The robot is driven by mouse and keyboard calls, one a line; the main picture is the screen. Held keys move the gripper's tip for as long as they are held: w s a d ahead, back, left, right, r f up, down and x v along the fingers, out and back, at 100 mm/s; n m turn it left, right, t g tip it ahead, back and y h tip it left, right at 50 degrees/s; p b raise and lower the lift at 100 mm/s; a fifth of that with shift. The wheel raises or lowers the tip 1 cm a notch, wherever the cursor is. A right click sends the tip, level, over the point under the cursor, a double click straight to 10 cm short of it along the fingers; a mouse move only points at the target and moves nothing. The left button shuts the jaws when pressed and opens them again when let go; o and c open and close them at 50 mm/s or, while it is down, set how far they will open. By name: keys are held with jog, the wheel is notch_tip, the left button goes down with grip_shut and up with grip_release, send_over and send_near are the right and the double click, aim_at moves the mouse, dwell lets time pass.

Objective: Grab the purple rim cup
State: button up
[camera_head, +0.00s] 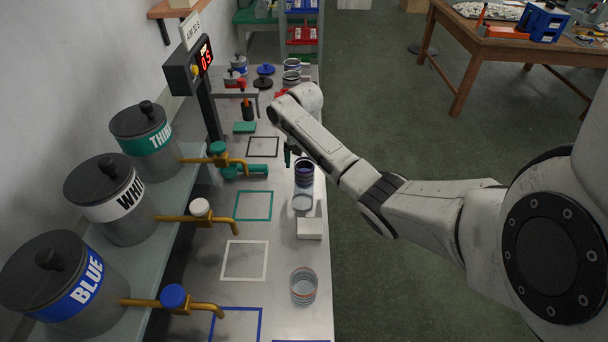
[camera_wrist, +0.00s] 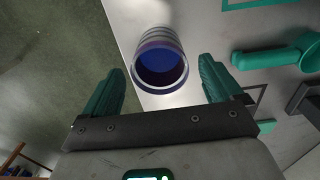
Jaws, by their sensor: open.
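The purple rim cup (camera_head: 304,172) stands on the white bench near its right edge, dark inside. In the wrist view the cup (camera_wrist: 161,44) shows its purple rim and blue inside, its mouth turned toward the camera. My gripper (camera_wrist: 162,66) is open, with a green finger on each side of the cup's mouth in that view. Clear gaps show between the cup and both fingers. In the head view my gripper (camera_head: 290,155) is mostly hidden by my arm, just behind and left of the cup.
An orange-rimmed clear cup (camera_head: 303,286) stands nearer.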

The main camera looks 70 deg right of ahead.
jog(key=shift+f, duration=1.45)
jog(key=c, duration=1.2)
jog(key=shift+r, duration=0.1)
